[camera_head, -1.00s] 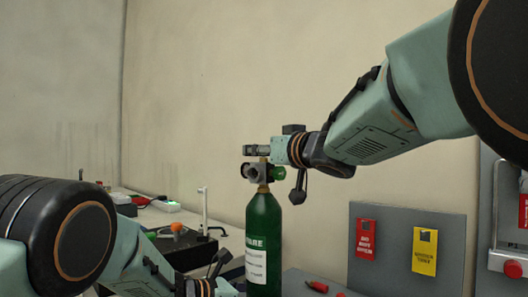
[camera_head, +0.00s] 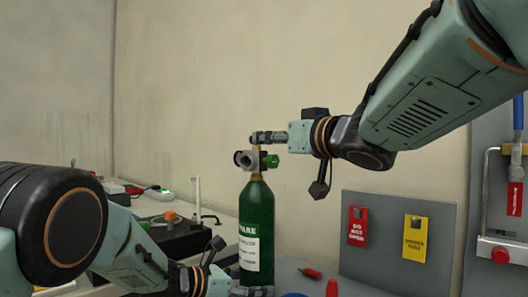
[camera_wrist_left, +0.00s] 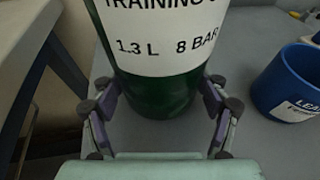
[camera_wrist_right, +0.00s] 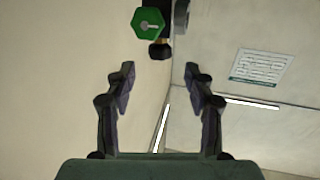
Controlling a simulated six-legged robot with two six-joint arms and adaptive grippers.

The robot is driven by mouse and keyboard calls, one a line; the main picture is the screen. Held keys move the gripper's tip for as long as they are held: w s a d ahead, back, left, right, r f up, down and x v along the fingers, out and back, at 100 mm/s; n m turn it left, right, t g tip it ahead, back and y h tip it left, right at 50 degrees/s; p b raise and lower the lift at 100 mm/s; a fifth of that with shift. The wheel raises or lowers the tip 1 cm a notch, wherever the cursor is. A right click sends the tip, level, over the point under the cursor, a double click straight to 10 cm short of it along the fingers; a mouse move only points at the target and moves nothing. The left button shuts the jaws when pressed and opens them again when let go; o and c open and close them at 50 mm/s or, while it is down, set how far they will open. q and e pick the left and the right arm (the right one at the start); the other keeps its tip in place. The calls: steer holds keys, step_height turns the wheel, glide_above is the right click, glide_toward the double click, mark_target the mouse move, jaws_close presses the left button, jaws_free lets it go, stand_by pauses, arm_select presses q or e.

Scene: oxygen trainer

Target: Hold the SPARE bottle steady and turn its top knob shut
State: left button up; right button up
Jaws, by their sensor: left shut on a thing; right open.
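The green SPARE bottle (camera_head: 257,215) stands upright with a white label. A metal valve (camera_head: 247,160) with a green knob (camera_head: 271,161) sits on its top. My left gripper (camera_wrist_left: 160,98) is shut on the lower part of the bottle, one finger on each side; in the head view its fingers show only partly at the bottle's foot. My right gripper (camera_head: 262,138) is open and empty, just above the valve and apart from the green knob. In the right wrist view, the green knob (camera_wrist_right: 149,21) is at the top, beyond the open fingers (camera_wrist_right: 160,80).
A blue cup (camera_wrist_left: 287,85) stands right of the bottle. A red-handled tool (camera_head: 310,273) lies on the bench. A grey panel with a red tag (camera_head: 357,227) and a yellow tag (camera_head: 415,238) is behind at right. A black case (camera_head: 178,238) is at left.

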arm_select(q)
steer(key=o, duration=0.9)
steer(key=v, duration=1.2)
steer(key=shift+s+r, duration=0.1)
